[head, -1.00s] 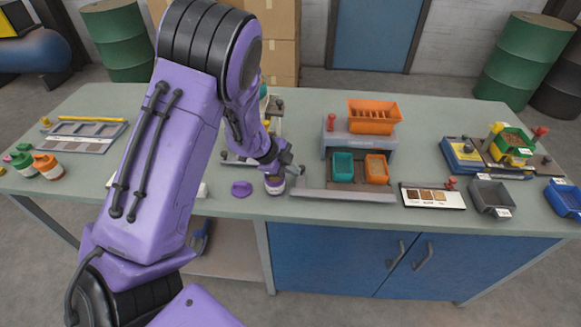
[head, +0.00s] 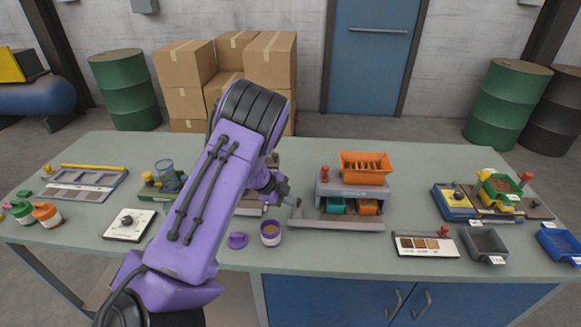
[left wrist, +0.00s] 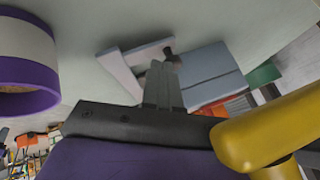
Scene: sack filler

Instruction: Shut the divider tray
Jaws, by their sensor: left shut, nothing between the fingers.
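The orange divided hopper (head: 365,167) sits on top of a grey housing (head: 345,190). Under the housing, a teal bin (head: 336,206) and an orange bin (head: 367,207) are partly tucked in, with only their fronts showing. A long grey bar (head: 335,225) lies in front of them. I cannot tell for sure which part is the divider tray. My left gripper (head: 291,201) is shut and empty at the left end of the housing, close to the bar. In the left wrist view its fingertips (left wrist: 162,80) are near a grey angled part (left wrist: 135,68). My right gripper is not in view.
A purple jar (head: 270,233) and its lid (head: 238,240) stand just left of the bar. A sample card (head: 426,246) and a grey bin (head: 485,243) lie to the right. The table behind the housing is clear.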

